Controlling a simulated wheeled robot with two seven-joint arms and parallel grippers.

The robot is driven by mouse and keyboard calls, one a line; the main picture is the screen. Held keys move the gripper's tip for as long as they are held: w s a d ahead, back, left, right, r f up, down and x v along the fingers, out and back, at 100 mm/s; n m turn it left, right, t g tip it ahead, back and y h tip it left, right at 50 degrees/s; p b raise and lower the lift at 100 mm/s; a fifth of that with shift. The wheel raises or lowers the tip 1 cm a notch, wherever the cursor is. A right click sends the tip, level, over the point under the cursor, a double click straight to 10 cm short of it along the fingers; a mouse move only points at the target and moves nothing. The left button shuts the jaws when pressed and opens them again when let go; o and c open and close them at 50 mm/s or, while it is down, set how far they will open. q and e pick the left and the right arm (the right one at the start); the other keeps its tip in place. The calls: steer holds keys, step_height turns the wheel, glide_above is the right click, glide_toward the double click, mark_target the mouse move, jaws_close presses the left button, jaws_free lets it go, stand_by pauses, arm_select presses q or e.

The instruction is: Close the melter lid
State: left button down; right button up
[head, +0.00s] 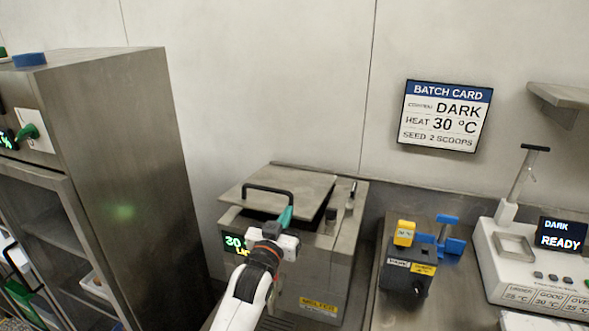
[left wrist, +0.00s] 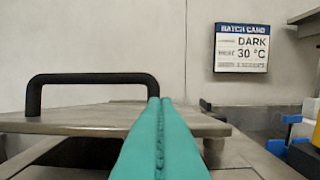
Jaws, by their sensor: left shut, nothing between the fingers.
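The melter (head: 325,275) is a steel box with a green display on its front. Its flat steel lid (head: 306,191) sits slightly raised, with a dark gap under its front edge. A black bar handle (head: 268,188) stands on the lid. In the left wrist view the lid (left wrist: 75,122) shows almost edge-on, with its handle (left wrist: 90,79) at left. My left gripper (head: 286,214) has teal fingers, shut and empty, at the lid's front edge near the handle's right end. The finger tips (left wrist: 160,103) overlap the lid; I cannot tell whether they touch it. My right gripper is not in view.
A tall steel cabinet (head: 125,190) stands at left. Right of the melter are a dark device with a yellow top (head: 404,233), a blue item (head: 440,243) and a white machine reading READY (head: 520,262). A batch card (head: 446,116) hangs on the wall.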

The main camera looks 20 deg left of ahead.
arm_select(q)
steer(key=shift+s+f+b, duration=0.2)
steer(key=shift+f+b, duration=0.3)
steer(key=shift+f, duration=0.9)
steer(key=shift+r, duration=0.1)
